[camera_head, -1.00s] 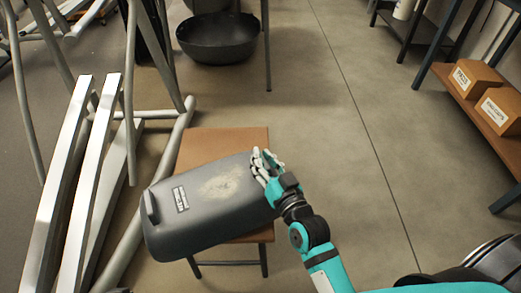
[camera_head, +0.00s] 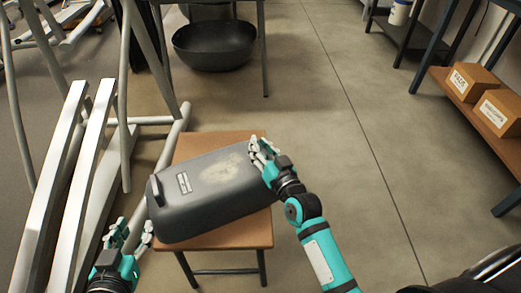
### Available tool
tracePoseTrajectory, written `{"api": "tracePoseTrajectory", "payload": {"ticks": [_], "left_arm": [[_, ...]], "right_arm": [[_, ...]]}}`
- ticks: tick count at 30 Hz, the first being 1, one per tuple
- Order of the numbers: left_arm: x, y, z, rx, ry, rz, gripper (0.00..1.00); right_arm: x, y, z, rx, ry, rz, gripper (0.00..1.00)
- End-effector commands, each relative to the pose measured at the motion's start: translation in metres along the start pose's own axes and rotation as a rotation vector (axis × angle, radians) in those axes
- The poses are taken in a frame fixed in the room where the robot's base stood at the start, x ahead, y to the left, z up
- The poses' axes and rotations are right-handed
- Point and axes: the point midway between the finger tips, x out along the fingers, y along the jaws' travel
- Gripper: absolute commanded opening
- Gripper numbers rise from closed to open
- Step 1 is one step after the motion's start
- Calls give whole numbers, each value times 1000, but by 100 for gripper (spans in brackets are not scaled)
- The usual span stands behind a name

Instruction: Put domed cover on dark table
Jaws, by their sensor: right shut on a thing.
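The domed cover (camera_head: 215,195) is a dark grey rounded case with a label, a small raised handle at its left end and a pale worn patch on top. It rests on a small brown stool (camera_head: 196,147). My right gripper (camera_head: 262,150) is shut on the right end of the cover. My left gripper (camera_head: 134,228) is at lower left, just beside the cover's left end, with its fingers spread and empty. A dark table is not clearly identifiable; only dark legs and an edge of a stand (camera_head: 263,50) show at the top.
White metal beams and grey bent tubes (camera_head: 60,180) crowd the left side. A black bowl (camera_head: 215,45) sits at the back. A shelf (camera_head: 470,115) with cardboard boxes (camera_head: 498,112) stands at right, a dark rack (camera_head: 425,40) behind it. The floor between is clear.

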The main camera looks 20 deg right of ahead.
Motion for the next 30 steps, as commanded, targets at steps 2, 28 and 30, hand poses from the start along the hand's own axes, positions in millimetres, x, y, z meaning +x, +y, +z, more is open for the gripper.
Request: {"api": "tracePoseTrajectory", "payload": {"ticks": [2, 28, 30], "left_arm": [[2, 1, -7, 0, 43, 3, 40], [0, 0, -5, 0, 17, 1, 40], [-3, -1, 7, -1, -47, -2, 40]], "right_arm": [[0, 1, 3, 0, 3, -1, 0], [-11, 2, 5, -6, -4, 1, 40], [-22, 2, 5, -7, -6, 1, 40]]}}
